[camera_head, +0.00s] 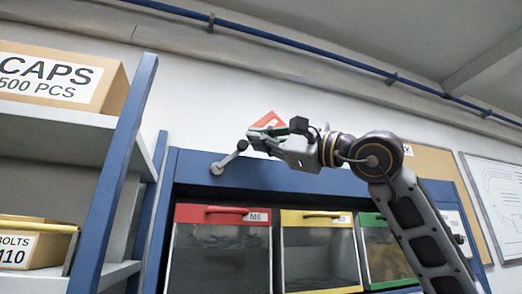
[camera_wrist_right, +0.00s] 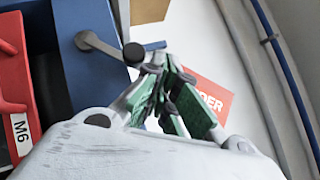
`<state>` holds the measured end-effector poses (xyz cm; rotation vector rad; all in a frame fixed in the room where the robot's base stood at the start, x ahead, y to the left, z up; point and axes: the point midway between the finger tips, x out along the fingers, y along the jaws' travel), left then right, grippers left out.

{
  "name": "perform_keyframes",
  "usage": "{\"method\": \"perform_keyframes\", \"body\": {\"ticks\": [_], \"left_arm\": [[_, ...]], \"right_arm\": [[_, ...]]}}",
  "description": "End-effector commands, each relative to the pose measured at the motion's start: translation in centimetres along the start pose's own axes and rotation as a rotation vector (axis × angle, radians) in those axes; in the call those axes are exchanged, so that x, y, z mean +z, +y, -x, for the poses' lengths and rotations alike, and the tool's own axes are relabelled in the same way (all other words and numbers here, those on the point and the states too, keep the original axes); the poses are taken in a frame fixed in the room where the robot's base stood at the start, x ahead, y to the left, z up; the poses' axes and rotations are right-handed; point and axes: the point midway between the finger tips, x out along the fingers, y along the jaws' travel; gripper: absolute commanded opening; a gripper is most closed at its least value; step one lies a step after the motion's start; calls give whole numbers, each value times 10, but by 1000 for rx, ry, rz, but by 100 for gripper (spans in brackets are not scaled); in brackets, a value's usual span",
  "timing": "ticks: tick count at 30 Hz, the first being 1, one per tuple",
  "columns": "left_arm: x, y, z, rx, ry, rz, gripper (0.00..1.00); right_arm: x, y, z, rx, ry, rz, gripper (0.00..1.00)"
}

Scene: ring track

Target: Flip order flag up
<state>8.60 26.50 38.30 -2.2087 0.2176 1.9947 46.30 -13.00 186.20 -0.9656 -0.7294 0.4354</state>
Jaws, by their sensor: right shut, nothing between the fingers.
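A grey lever (camera_head: 229,158) with a round dark knob is pivoted on the blue top beam of the bin cabinet and tilts up to the right. It also shows in the right wrist view (camera_wrist_right: 105,46). A red plate with white lettering (camera_head: 269,119) shows behind my right gripper (camera_head: 253,137), partly hidden by it; in the right wrist view the plate (camera_wrist_right: 212,97) reads "DER". Whether plate and lever are joined is hidden. My right gripper (camera_wrist_right: 158,66) is shut and empty, its fingertips close to the knob; contact cannot be told. My left gripper is out of view.
Below the beam are bins with red (camera_head: 222,214), yellow (camera_head: 316,217) and green fronts. A shelf with a blue post (camera_head: 115,170) at left holds a CAPS box (camera_head: 62,80) and a bolts bin (camera_head: 36,243). A blue pipe (camera_head: 300,54) runs along the wall above.

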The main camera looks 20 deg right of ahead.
Motion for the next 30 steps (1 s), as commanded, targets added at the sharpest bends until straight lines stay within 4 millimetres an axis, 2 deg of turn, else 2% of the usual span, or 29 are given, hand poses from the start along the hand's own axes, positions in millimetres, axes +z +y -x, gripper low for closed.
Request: {"method": "perform_keyframes", "body": {"ticks": [9, 30], "left_arm": [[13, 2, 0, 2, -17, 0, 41], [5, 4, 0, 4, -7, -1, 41]], "right_arm": [[5, -1, 0, 0, 0, 1, 0], [4, -1, 0, 0, 0, 1, 0]]}}
